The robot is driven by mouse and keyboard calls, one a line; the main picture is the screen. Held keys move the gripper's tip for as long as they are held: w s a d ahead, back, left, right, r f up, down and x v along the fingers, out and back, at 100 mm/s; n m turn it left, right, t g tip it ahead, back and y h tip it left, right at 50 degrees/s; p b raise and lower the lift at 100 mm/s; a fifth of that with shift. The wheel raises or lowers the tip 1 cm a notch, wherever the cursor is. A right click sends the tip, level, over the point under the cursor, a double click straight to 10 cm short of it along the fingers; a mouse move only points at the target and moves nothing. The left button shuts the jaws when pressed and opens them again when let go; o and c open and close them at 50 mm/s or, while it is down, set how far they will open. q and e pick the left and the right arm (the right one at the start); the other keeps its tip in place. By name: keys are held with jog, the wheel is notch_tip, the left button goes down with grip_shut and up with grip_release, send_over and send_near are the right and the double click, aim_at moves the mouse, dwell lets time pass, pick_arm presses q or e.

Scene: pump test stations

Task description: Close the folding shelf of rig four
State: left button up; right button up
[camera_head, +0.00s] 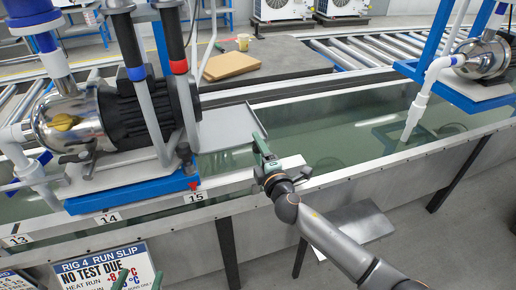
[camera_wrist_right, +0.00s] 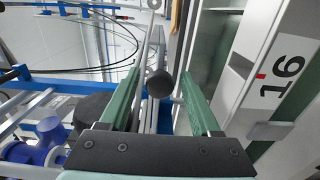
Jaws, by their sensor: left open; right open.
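The folding shelf (camera_head: 228,128) of rig four is a flat grey tray beside the black pump motor. It is folded out, roughly level, over the water trough, with a raised lip along its right edge. My right gripper (camera_head: 265,155) is at the shelf's front right corner; contact cannot be made out. In the right wrist view its green fingers (camera_wrist_right: 165,105) are apart, with a dark round knob (camera_wrist_right: 159,83) showing between them, perhaps beyond the tips. My left gripper (camera_head: 140,279) shows only its green fingertips at the bottom edge, apart and empty, before the run slip sign.
The rig four pump (camera_head: 68,120) stands on a blue base left of the shelf. A sign (camera_head: 100,270) reads "RIG 4 RUN SLIP". The trough's front rim (camera_head: 330,178) carries number labels. Behind lie a cardboard piece (camera_head: 230,65) and a roller conveyor. Another pump (camera_head: 480,58) stands right.

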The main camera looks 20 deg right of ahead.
jog(key=shift+c, duration=0.2)
grip_shut()
dwell(1.1)
